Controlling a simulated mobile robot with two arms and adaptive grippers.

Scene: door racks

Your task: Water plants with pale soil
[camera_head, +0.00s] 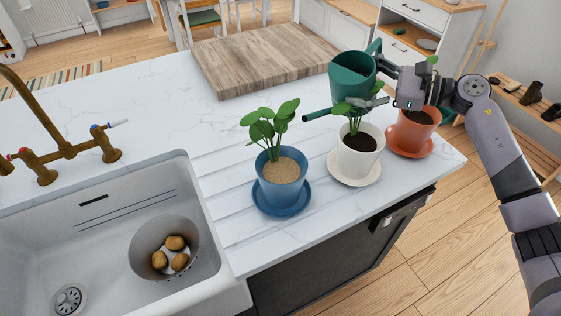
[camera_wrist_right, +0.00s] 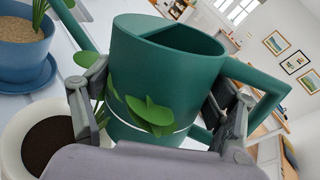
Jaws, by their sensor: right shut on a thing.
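A green watering can (camera_head: 350,76) is held by my right gripper (camera_head: 384,88) above the white pot (camera_head: 355,164), with its spout pointing left. In the right wrist view the can (camera_wrist_right: 165,75) sits between both fingers of my right gripper (camera_wrist_right: 160,110). The blue pot (camera_head: 281,184) holds a leafy plant in pale, sandy soil (camera_head: 282,171) and stands on a blue saucer. The white pot has dark soil. The terracotta pot (camera_head: 411,134) at the right also has dark soil, and its plant is mostly hidden behind my gripper. My left gripper is not in view.
A white sink (camera_head: 215,279) with a brass tap (camera_head: 62,150) is at the left; a grey bowl (camera_head: 146,240) with potatoes is in it. A wooden board (camera_head: 262,58) lies at the back of the counter. The counter left of the blue pot is clear.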

